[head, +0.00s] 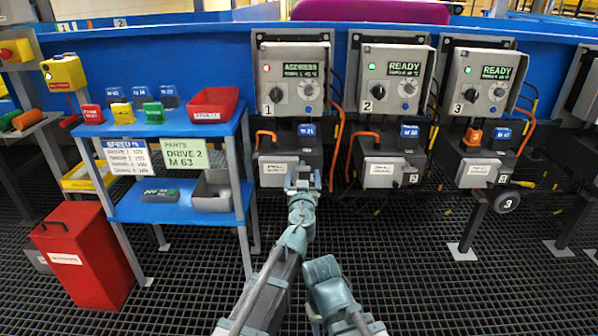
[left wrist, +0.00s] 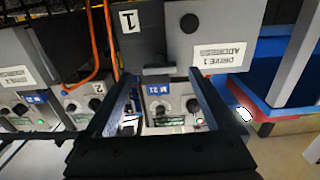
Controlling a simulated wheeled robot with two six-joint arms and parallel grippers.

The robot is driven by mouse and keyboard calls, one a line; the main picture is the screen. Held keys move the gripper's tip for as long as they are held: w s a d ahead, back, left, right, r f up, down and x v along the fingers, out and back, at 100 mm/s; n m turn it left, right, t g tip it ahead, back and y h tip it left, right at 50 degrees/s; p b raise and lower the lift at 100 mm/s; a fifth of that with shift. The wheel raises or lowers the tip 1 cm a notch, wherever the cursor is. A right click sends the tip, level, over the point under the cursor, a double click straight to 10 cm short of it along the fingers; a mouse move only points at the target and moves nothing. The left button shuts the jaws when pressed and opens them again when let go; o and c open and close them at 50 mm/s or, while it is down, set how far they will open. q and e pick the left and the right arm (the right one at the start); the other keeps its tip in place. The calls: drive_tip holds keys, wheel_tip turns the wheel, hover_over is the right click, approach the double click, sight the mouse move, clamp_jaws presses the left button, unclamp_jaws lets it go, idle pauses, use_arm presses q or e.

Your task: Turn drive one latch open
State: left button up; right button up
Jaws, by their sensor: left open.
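Drive one's lower grey box (head: 272,170) hangs under its control box (head: 295,88), marked 1, with a lit red lamp. My left gripper (head: 303,178) is in front of the right part of that lower box and covers its latch side in the head view. In the left wrist view, which is upside down, my left gripper (left wrist: 162,80) has its two dark fingers apart. A short black bar (left wrist: 158,71), probably the latch, shows between the fingertips, beside the drive 1 address plate (left wrist: 222,55). I cannot tell if they touch.
Drive two (head: 397,80) and drive three (head: 485,82) stand to the right, with green lamps. An orange cable (head: 338,135) runs close to the right of drive one. A blue shelf (head: 150,122) with coloured modules and a red bin (head: 82,255) stand left.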

use_arm(q)
drive_tip(key=shift+w, duration=1.05)
drive_tip(key=c, duration=1.4)
